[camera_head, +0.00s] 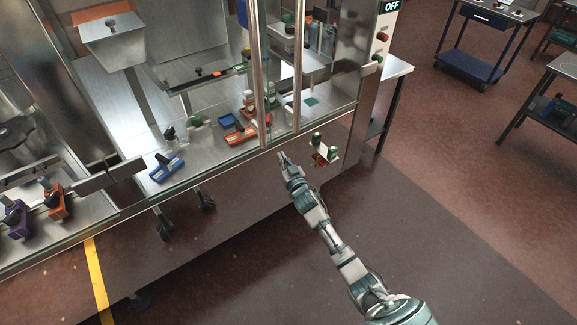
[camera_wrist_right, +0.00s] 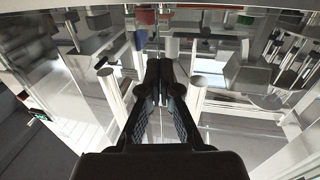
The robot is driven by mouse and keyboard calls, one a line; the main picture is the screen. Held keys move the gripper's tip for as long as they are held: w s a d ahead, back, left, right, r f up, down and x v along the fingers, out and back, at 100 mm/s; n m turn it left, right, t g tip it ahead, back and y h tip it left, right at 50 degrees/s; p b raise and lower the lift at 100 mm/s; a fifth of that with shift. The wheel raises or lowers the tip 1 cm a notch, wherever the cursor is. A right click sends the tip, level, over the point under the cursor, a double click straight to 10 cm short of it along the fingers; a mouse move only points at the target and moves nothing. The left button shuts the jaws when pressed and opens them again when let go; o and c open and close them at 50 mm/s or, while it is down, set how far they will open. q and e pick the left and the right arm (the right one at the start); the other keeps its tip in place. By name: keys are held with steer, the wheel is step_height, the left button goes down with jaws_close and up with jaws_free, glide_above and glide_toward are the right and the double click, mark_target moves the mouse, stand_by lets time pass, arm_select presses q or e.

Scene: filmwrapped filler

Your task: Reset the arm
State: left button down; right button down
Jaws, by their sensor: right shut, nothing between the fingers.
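My right arm reaches up from the lower right of the head view. My right gripper (camera_head: 284,158) is at the front edge of the machine, just below the upright metal posts (camera_head: 299,70). In the right wrist view the gripper (camera_wrist_right: 160,72) has its two dark fingers together at the tips, with nothing visible between them. Whether it touches the machine, I cannot tell. My left arm and gripper are not in view.
The machine (camera_head: 225,185) fills the left side, with blue, orange and purple parts inside. A blue cart (camera_head: 469,62) and a table (camera_head: 570,66) stand at the right. The floor between is clear.

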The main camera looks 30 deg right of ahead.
steer(key=s+a+f+n+g, duration=0.1)
steer(key=s+f+g, duration=0.2)
steer(key=s+f, duration=0.8)
steer(key=s+a+f+g, duration=0.1)
steer(key=s+f+g, duration=0.3)
steer(key=f, duration=1.3)
steer(key=s+a+f+n+g, duration=0.1)
steer(key=s+f+g, duration=0.1)
steer(key=s+f, duration=1.05)
steer(key=s+a+f+g, duration=0.2)
steer(key=s+f, duration=0.4)
steer(key=s, duration=0.6)
steer(key=s+a+f+n+g+y, duration=0.1)
steer(key=s+a+f+g, duration=0.1)
steer(key=s+f, duration=0.5)
steer(key=s+a+f+g, duration=0.3)
steer(key=s+f, duration=0.3)
steer(key=s, duration=1.1)
steer(key=shift+s+f+g+y, duration=0.25)
steer(key=shift+f+g+y, duration=0.05)
steer(key=shift+g, duration=0.2)
